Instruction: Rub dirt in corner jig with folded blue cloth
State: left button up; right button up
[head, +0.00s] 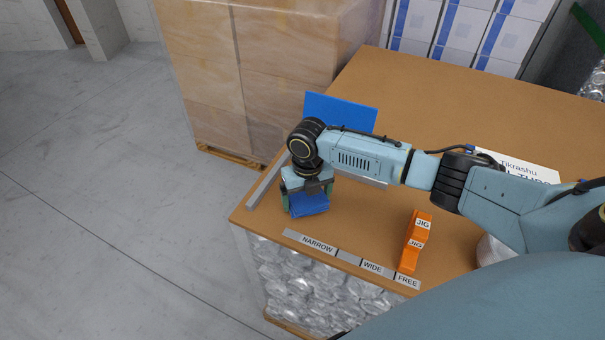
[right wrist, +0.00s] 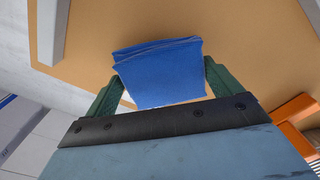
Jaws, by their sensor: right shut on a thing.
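The folded blue cloth (head: 308,204) is held in my right gripper (head: 306,192), low over the left front corner of the tabletop. In the right wrist view the folded blue cloth (right wrist: 160,75) sits between the two green fingers of my right gripper (right wrist: 160,88), its layered edge facing away from the wrist. I cannot tell whether the cloth touches the table. A grey bar (head: 265,186) runs along the left table edge, and a blue panel (head: 341,110) stands behind my right gripper. No dirt is visible; my arm hides part of the area. My left gripper is not in view.
Orange blocks marked JIG (head: 414,241) stand to the right of the cloth. A label strip reading NARROW, WIDE, FREE (head: 348,257) lies along the front edge. Wrapped boxes (head: 255,75) stand beyond the left edge. The back of the brown table (head: 450,95) is clear.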

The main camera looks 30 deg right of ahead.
jog(key=shift+s+r+p, duration=0.15)
jog(key=shift+r+p, duration=0.2)
jog(key=shift+r, duration=0.15)
jog(key=shift+s+r+p, duration=0.15)
jog(key=shift+r+p, duration=0.15)
jog(key=shift+r, duration=0.2)
jog(key=shift+w+r+p, duration=0.1)
jog(key=shift+r+p, duration=0.5)
jog(key=shift+r, duration=0.1)
jog(key=shift+w+r, duration=0.1)
jog(key=shift+r, duration=1.2)
